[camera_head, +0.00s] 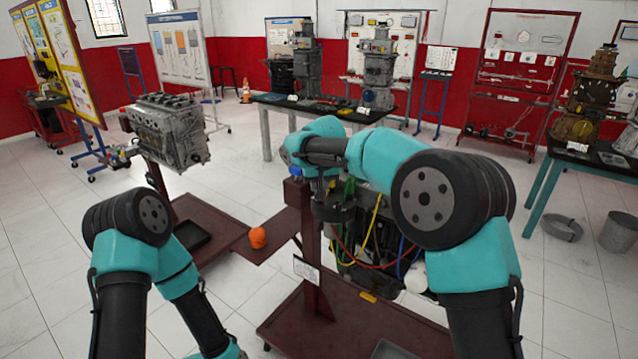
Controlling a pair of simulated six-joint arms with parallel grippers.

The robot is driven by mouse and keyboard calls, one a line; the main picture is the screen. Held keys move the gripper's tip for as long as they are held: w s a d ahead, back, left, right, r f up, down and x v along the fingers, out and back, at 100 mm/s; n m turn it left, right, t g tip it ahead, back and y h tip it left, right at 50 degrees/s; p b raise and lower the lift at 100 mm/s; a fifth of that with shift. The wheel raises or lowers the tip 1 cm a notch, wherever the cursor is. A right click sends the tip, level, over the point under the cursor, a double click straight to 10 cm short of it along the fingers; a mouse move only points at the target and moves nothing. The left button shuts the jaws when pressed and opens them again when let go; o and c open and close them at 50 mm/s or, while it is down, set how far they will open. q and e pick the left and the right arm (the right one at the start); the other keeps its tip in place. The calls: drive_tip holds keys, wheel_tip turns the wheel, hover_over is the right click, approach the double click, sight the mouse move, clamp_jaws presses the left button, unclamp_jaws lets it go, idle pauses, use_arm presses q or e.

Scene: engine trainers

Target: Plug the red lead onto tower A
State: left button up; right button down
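A red lead (376,265) hangs in a low curve across the front of the dark engine (350,245) on the middle stand. I cannot pick out tower A for certain. My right arm reaches over this engine, and the dark wrist end with my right gripper (333,210) is above its left part. The fingers are too small and dark to show whether they are open or hold anything. My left arm bends down at the lower left; its gripper is out of view below the bottom edge.
Yellow (372,230) and blue leads also hang on the engine. The dark red stand (316,250) has a post and a side shelf with an orange object (258,238). Another engine (168,130) stands at the left. A table with engines is behind. White floor is open around.

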drive_tip(key=shift+f, duration=0.15)
drive_tip(key=c, duration=0.9)
unclamp_jaws()
drive_tip(key=v, duration=1.7)
drive_tip(key=shift+d+r, duration=0.1)
drive_tip(key=shift+r, duration=0.1)
